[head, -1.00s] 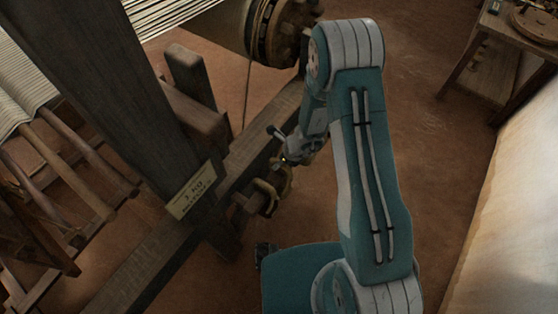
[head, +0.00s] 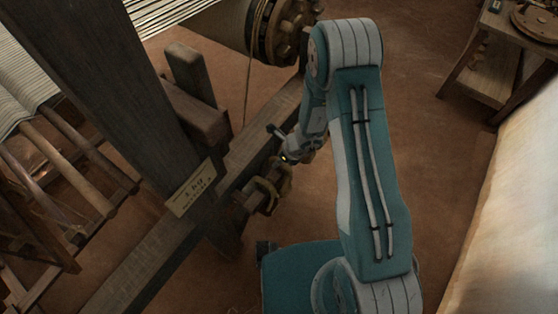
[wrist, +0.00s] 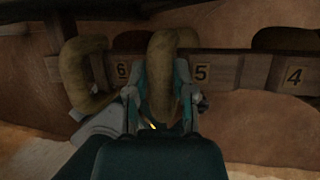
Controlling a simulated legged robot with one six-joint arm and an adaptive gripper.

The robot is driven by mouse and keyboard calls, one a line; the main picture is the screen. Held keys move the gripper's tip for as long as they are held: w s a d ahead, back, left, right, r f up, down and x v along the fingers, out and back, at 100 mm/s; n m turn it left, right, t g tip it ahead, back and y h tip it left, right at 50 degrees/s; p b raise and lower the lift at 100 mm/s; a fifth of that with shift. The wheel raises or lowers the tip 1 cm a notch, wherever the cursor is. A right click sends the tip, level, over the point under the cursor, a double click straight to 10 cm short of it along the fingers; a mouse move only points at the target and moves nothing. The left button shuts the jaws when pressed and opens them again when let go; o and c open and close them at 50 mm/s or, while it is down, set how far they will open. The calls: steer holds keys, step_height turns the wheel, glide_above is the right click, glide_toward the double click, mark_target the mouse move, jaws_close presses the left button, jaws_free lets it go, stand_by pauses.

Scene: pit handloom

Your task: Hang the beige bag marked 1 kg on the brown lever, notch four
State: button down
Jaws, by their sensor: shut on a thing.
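My gripper (wrist: 160,95) is shut on a thick khaki loop (wrist: 164,62) in the wrist view. The loop stands upright in front of the brown lever (wrist: 222,68), between its number plates 6 and 5. Whether it touches the lever I cannot tell. Plate 4 (wrist: 294,76) is further right. No 1 kg marking shows on the held thing; what is under the loop is hidden by my gripper. In the head view my gripper (head: 284,152) is small and partly covered by my arm, close to the lever's end.
A second khaki loop (wrist: 84,76) hangs on the lever left of plate 6. A heavy post (head: 110,80) with a pale label (head: 192,190) stands close on the left. A drum (head: 285,30) is behind. Open floor (head: 440,140) lies right of my arm.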

steer(key=shift+c, duration=2)
jaws_free()
steer(key=shift+f, duration=0.2)
steer(key=v, duration=1.2)
steer(key=shift+a, duration=0.1)
